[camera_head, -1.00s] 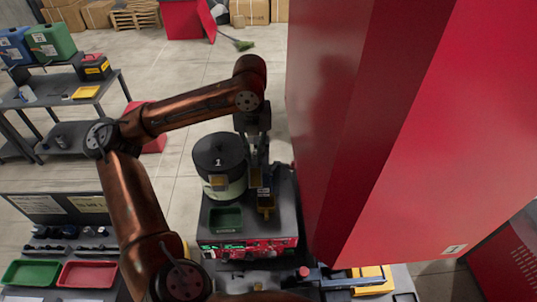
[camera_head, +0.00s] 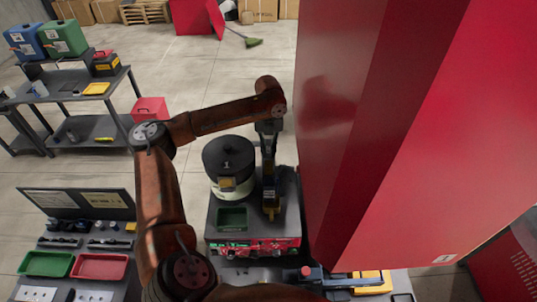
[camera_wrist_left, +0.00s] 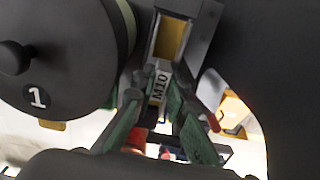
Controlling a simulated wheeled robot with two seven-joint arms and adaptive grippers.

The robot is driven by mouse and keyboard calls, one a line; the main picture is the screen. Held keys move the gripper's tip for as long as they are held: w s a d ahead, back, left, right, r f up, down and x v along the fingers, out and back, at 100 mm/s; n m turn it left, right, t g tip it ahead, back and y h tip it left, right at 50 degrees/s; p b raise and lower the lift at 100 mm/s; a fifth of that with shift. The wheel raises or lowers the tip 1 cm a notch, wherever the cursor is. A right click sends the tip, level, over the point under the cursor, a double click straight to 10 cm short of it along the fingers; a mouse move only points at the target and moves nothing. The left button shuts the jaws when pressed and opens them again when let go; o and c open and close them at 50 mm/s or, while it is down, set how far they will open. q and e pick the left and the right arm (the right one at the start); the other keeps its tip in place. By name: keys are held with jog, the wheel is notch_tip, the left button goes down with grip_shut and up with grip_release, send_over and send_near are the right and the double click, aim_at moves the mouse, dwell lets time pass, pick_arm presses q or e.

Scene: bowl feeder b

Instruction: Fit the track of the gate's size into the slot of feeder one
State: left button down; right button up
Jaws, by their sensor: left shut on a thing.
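Feeder one (camera_head: 228,158) is a black-lidded bowl marked 1 on a dark machine base. The bowl also shows large at the left of the left wrist view (camera_wrist_left: 75,60). My left gripper (camera_head: 269,190) points down just right of the bowl. In the left wrist view, its green-padded fingers (camera_wrist_left: 160,88) are shut on a grey track marked M10 (camera_wrist_left: 159,84). A yellow-brown channel (camera_wrist_left: 170,38) lies in line just beyond the track; I cannot tell whether they touch. The slot is not clearly visible. My right gripper is out of view.
A large red panel (camera_head: 400,130) stands close on the right of the feeder. A green tray (camera_head: 233,217) sits on the feeder's front. Green (camera_head: 47,263) and red trays (camera_head: 99,266) lie on the bench at lower left. A grey shelf (camera_head: 90,125) stands behind left.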

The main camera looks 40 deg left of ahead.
aim_at(268, 156)
pick_arm(q)
notch_tip(268, 156, down, 2)
jog(key=shift+f+p, duration=0.1)
jog(key=shift+p, duration=0.6)
jog(key=shift+f, duration=0.4)
jog(key=shift+f, duration=0.1)
jog(key=c, duration=1.9)
grip_release()
jog(key=shift+c, duration=0.2)
